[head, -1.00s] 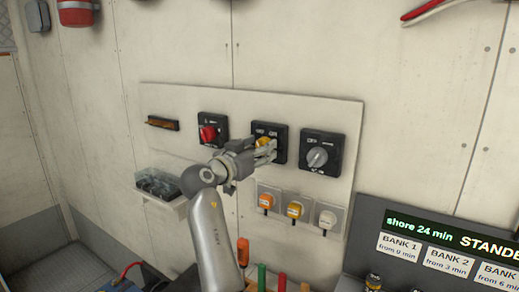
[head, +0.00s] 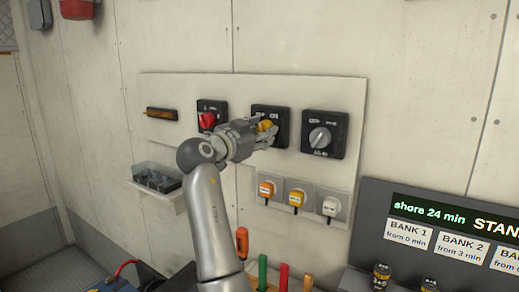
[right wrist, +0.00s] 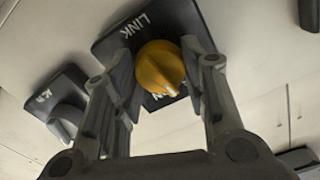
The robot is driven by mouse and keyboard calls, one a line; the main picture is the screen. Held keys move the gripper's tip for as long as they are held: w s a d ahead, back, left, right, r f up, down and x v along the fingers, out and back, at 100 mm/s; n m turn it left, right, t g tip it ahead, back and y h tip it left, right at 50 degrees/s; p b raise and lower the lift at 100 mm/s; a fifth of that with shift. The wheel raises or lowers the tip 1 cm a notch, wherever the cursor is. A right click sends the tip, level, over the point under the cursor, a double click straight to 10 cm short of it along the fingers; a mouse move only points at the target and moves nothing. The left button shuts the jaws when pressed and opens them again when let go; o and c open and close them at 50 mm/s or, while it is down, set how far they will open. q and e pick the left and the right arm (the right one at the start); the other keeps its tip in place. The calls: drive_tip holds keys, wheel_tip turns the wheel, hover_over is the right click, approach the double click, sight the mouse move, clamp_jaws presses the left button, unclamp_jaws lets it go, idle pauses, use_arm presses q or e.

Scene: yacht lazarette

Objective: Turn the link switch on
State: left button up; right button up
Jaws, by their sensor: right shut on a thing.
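The link switch is the middle dark square plate (head: 283,116) on the pale wall panel, with a yellow knob (head: 263,126). My right gripper (head: 268,133) is at the plate, reaching up from below left. In the right wrist view the yellow knob (right wrist: 158,66) sits between the two fingers of my right gripper (right wrist: 161,62), which are closed on its sides. The word LINK shows on the plate (right wrist: 118,32) above the knob. The knob's pale mark points down right, near a partly hidden label ending in N. My left gripper is not in view.
A red-knob switch (head: 207,121) is to the left and a grey-knob switch (head: 320,137) to the right. Below hang several plugs, one orange (head: 266,189). A clear bin (head: 157,178) is at lower left, a display console (head: 440,230) at lower right. Upright tool handles (head: 262,270) stand below.

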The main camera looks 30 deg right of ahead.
use_arm(q)
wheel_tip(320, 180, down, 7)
drive_tip(key=b, duration=0.6)
use_arm(e)
drive_tip(key=m, duration=0.7)
drive_tip(key=shift+m, duration=0.3)
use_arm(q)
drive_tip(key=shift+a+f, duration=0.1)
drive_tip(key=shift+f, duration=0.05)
use_arm(e)
drive_tip(key=shift+r+m, duration=0.1)
drive_tip(key=shift+m, duration=0.2)
drive_tip(key=o, duration=1)
